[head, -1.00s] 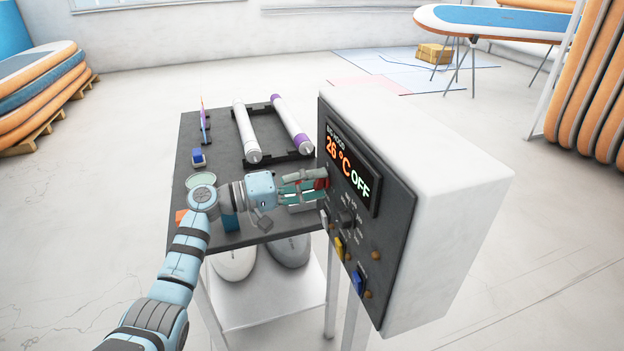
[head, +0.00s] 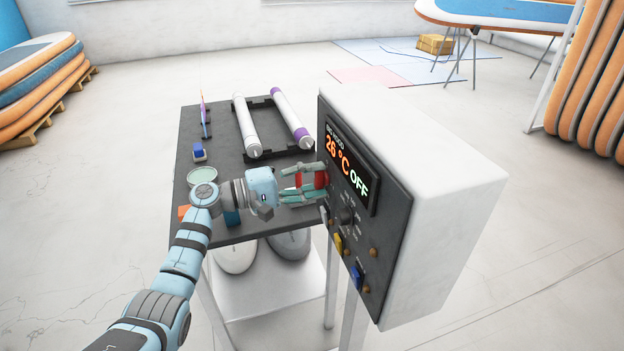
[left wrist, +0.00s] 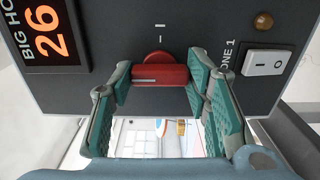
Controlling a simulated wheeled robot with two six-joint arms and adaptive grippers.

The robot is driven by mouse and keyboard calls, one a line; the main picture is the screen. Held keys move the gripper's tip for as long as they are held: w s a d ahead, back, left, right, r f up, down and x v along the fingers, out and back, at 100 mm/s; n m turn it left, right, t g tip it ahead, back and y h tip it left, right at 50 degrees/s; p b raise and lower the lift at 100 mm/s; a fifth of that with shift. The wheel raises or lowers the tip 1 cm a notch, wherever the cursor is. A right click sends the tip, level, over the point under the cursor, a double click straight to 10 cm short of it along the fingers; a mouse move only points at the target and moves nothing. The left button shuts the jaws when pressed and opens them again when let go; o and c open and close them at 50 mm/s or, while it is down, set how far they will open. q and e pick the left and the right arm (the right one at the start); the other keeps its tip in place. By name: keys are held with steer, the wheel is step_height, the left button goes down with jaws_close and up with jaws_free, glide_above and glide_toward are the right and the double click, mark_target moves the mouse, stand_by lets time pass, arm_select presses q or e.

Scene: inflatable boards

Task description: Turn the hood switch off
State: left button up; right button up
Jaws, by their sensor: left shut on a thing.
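The control box (head: 430,180) has a dark front panel with a display (head: 350,168) reading "26 °C OFF". A red rotary switch (head: 322,179) sticks out of the panel's far part. In the left wrist view the red switch (left wrist: 160,75) has its bar lying level across the picture, below two short white marks on the panel. My left gripper (head: 318,181) is shut on the switch, with one teal-padded finger at each end of the bar. In the left wrist view the gripper (left wrist: 159,78) holds nothing else. My right gripper is not in view.
A white rocker switch (left wrist: 264,62) sits beside the red one. A black knob (head: 345,215), yellow switch (head: 338,243) and blue switch (head: 357,276) are lower on the panel. A dark table (head: 225,150) with white rollers (head: 245,125) stands behind. Open floor lies around.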

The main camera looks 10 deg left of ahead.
arm_select(q)
steer(key=o, duration=1.2)
steer(key=shift+a, duration=0.1)
steer(key=v, duration=1.2)
steer(key=shift+f, duration=0.1)
